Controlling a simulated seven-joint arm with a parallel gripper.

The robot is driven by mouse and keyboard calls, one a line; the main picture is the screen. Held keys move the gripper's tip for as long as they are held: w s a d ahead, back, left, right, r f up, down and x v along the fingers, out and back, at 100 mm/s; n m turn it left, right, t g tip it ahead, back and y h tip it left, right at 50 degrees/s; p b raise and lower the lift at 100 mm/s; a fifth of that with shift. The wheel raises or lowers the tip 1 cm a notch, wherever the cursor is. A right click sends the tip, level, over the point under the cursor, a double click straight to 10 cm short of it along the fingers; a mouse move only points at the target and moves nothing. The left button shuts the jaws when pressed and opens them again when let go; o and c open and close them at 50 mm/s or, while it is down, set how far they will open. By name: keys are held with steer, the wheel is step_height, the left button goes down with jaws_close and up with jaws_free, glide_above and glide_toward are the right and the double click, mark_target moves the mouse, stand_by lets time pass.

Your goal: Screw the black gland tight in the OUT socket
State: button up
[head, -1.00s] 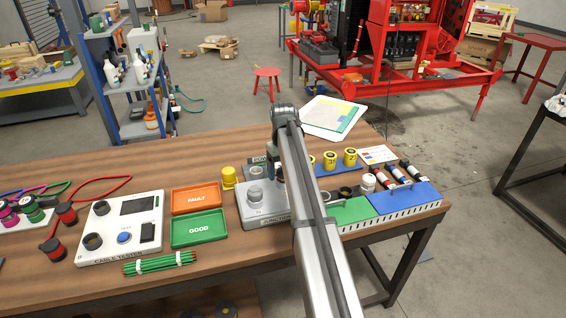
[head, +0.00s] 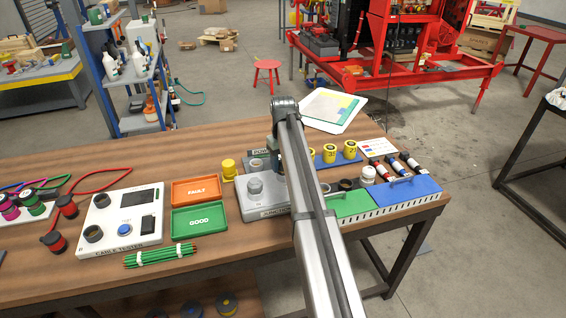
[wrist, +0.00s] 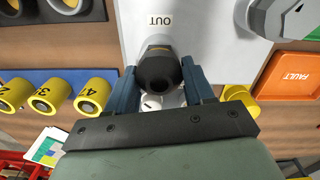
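The black gland (wrist: 160,72) stands in the OUT socket of the grey junction box (wrist: 205,35), beside the upside-down OUT lettering in the wrist view. How far it is screwed in cannot be told. My gripper (wrist: 160,85) has a blue-grey finger on each side of the gland, and both appear to touch it. In the head view the junction box (head: 255,207) is partly behind my arm, with a grey fitting (head: 254,186) at its IN side. The gland and fingertips are hidden there.
Yellow numbered rings (wrist: 90,96) stand on a blue strip beside the box. Orange FAULT (head: 195,190) and green GOOD (head: 199,220) trays lie left of it. A yellow cup (head: 228,168) is close to the box.

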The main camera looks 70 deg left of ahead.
steer(key=c, duration=0.5)
steer(key=m, duration=0.9)
steer(key=o, duration=1.1)
steer(key=n, duration=0.4)
steer(key=shift+n, duration=2.6)
